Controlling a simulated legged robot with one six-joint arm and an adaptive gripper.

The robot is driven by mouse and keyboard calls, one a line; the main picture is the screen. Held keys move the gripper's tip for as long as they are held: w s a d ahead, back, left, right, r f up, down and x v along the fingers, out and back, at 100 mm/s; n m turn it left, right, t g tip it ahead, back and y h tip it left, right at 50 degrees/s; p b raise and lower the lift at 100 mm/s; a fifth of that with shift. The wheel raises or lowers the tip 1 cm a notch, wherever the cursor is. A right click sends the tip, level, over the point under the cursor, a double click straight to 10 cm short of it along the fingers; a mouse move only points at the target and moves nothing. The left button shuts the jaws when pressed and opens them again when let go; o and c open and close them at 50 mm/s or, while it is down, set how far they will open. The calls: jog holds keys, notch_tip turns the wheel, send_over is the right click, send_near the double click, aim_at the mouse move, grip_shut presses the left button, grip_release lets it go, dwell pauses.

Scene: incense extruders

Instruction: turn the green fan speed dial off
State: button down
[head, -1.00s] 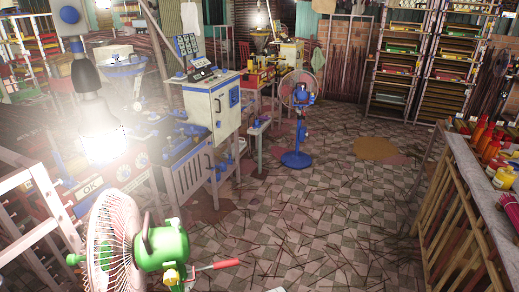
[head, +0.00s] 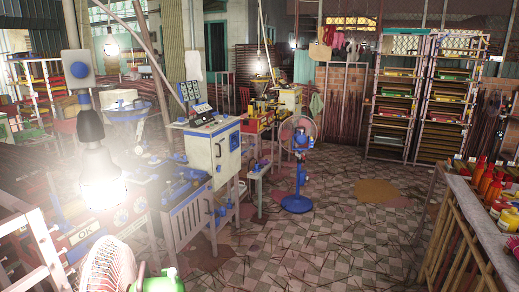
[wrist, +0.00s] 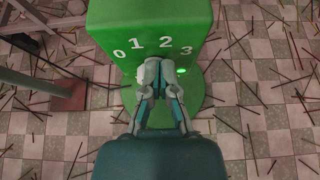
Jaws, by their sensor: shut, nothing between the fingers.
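In the wrist view, a green control box (wrist: 150,32) of the fan fills the top middle. White numbers 0, 1, 2 and 3 run across its face, and a small green light (wrist: 181,70) glows below the 3. My gripper (wrist: 160,68) is shut and empty, with its fingertips at the face just below 1 and 2. The dial itself is not clearly seen; the fingers cover that spot. I cannot tell whether they touch it. In the head view, the green fan (head: 160,284) shows only its top at the bottom left edge.
A blue standing fan (head: 297,204) stands on the tiled floor further back. A white cabinet (head: 214,150) and machines line the left. A table (head: 462,200) with bottles is on the right. Thin sticks litter the floor, and the middle floor is open.

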jog(key=shift+s+a, duration=0.2)
jog(key=shift+s, duration=0.25)
jog(key=shift+r, duration=0.1)
jog(key=s+d, duration=0.2)
jog(key=d, duration=0.3)
jog(key=shift+s+d+r, duration=0.15)
jog(key=shift+d+r, duration=0.1)
jog(key=shift+r, duration=0.1)
dwell(0.4)
